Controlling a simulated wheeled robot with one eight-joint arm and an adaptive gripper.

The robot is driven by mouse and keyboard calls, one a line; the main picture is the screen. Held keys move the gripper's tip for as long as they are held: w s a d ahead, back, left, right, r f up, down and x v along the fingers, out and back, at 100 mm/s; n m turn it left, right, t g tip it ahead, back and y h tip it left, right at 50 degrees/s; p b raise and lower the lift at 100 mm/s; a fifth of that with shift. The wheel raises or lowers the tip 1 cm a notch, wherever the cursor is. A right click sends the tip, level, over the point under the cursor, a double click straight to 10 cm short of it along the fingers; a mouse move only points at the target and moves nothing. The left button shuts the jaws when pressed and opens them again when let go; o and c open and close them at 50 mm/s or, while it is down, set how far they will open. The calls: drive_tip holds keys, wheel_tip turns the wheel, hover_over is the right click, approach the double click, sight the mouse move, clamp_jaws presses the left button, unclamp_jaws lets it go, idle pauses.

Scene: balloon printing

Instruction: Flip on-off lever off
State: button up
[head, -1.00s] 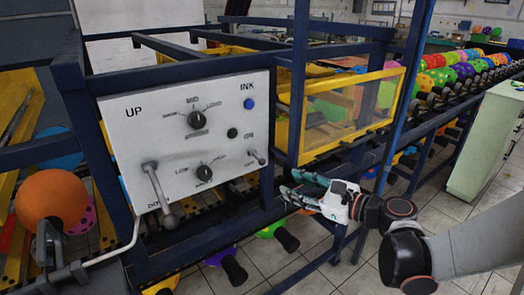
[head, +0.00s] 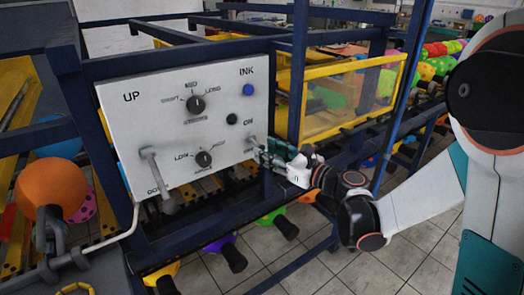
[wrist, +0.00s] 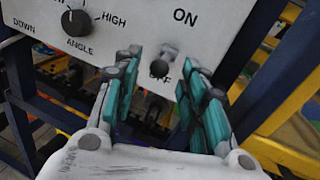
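The on-off lever (wrist: 167,52) is a small grey lever on the white control panel (head: 115,110). In the wrist view it sits below the ON label (wrist: 185,16). The label beneath it is partly covered by the lever's end. In the head view the lever (head: 252,141) is at the panel's lower right. My gripper (wrist: 163,66) is open, with teal-padded fingers on either side of the lever and a gap on both sides. In the head view my gripper (head: 264,153) is at the panel's right edge, its fingertips partly covering the label below the lever.
An angle knob (wrist: 76,21) is left of the lever. A larger lever (head: 152,170) is at the panel's lower left. A dark blue frame post (head: 297,80) and a yellow-framed guard (head: 350,125) stand close on the right. Balloons hang below and behind.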

drive_tip(key=shift+x, duration=1.45)
clamp_jaws()
drive_tip(key=shift+f+b, duration=0.1)
drive_tip(key=shift+b, duration=0.25)
drive_tip(key=f+y+b, duration=0.1)
drive_tip(key=b, duration=0.2)
drive_tip(key=shift+f+t, duration=0.1)
drive_tip(key=shift+t, duration=0.3)
drive_tip(key=y+b, duration=0.1)
drive_tip(key=b, duration=0.1)
drive_tip(key=n+t+y+b, duration=0.1)
drive_tip(key=b, duration=0.1)
drive_tip(key=shift+w+a+f+t, duration=0.15)
drive_tip(key=shift+f+t, duration=0.15)
